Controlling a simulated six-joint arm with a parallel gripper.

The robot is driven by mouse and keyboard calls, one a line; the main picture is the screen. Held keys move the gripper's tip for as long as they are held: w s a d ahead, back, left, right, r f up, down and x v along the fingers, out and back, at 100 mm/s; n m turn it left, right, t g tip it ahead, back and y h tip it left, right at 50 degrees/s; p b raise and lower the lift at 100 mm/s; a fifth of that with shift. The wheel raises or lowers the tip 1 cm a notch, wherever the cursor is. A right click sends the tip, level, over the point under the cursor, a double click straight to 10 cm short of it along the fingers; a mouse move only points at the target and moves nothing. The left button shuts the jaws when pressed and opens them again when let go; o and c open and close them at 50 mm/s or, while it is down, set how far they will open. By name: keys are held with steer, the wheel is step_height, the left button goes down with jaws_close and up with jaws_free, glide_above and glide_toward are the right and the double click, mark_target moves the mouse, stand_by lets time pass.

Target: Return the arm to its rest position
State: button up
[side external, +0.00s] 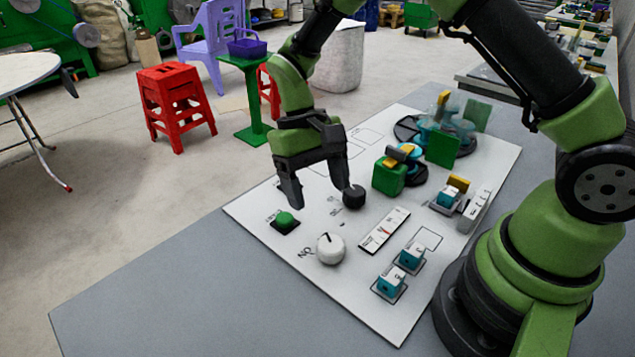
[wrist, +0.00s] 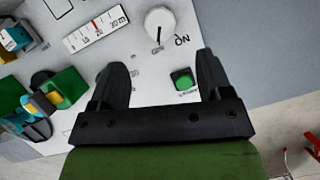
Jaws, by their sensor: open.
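My gripper (side external: 320,197) hangs over the white panel (side external: 265,218), fingers pointing down and spread apart with nothing between them. A green button (side external: 286,219) sits near the left finger. No blue cable can be made out.
The panel carries a white dial (side external: 330,248), a slider scale (side external: 385,231), teal blocks (side external: 391,281), a green block (side external: 388,176) and dark round holders at the back. The grey table (side external: 190,290) is clear at the front left. Red stools (side external: 177,105) stand on the floor beyond.

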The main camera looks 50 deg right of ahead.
steer(key=s+d+r+t, duration=0.1)
steer(key=s+r+t, duration=0.3)
steer(key=r, duration=0.5)
steer(key=s+d+r+t, duration=0.2)
steer(key=s+r+t, duration=0.2)
steer(key=r, duration=0.5)
steer(key=s+r+m+t, duration=0.1)
steer(key=s+r+t, duration=0.1)
steer(key=s, duration=0.4)
steer(key=shift+s+d+t+y, duration=0.25)
steer(key=shift+t+y, duration=0.15)
steer(key=shift+t, duration=0.4)
steer(key=shift+c, duration=0.4)
